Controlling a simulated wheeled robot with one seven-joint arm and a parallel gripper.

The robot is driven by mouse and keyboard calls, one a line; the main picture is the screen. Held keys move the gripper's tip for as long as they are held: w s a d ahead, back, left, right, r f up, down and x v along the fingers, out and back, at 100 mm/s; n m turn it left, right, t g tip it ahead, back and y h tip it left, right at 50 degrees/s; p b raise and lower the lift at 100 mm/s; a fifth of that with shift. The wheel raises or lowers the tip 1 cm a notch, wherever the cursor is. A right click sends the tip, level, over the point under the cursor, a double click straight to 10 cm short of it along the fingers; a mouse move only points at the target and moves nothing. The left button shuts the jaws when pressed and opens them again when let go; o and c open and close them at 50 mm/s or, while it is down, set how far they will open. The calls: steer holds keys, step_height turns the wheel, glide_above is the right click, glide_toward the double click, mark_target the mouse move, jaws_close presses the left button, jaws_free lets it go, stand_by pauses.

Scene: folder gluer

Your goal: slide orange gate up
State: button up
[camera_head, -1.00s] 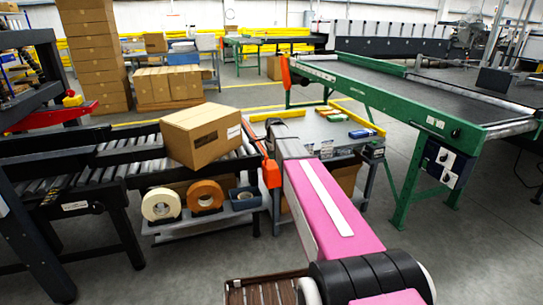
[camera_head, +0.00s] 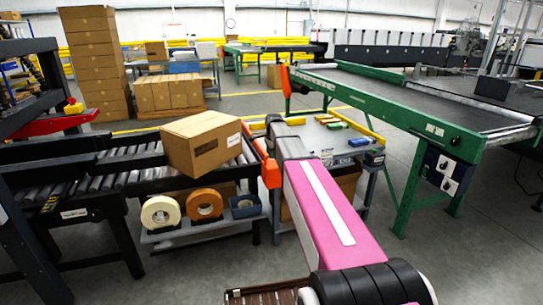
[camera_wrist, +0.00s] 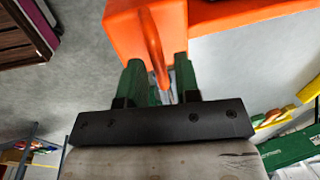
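The orange gate (camera_head: 271,173) is at the right end of the roller conveyor in the head view, beside the end of my arm. In the wrist view the orange gate (camera_wrist: 120,25) fills the top, with a thin upright fin reaching down toward me. My gripper (camera_wrist: 160,85) has its two green fingers on either side of this fin. A narrow gap shows to the right of the fin, so the fingers look apart and not clamped. In the head view my arm hides the gripper's fingers and part of the gate.
A cardboard box (camera_head: 203,142) sits on the roller conveyor (camera_head: 120,168), left of the gate. Tape rolls (camera_head: 205,204) stand on a shelf below. A grey table (camera_head: 318,137) with small coloured boxes is behind my arm. A green-framed conveyor (camera_head: 400,108) stands at the right.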

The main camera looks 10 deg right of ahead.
steer(key=shift+o, duration=0.2)
steer(key=shift+f, duration=0.1)
steer(key=v, duration=1)
steer(key=shift+r, duration=0.4)
steer(key=s+a+f+n+g, duration=0.1)
steer(key=s+f+n, duration=0.7)
steer(key=s+f, duration=0.5)
steer(key=s+a+f+n+g, duration=0.1)
steer(key=s+f+n, duration=0.7)
steer(key=s+f, duration=0.5)
steer(key=s, duration=0.7)
steer(key=shift+s+a+f, duration=0.2)
steer(key=shift+s+f, duration=0.05)
steer(key=shift+s, duration=0.1)
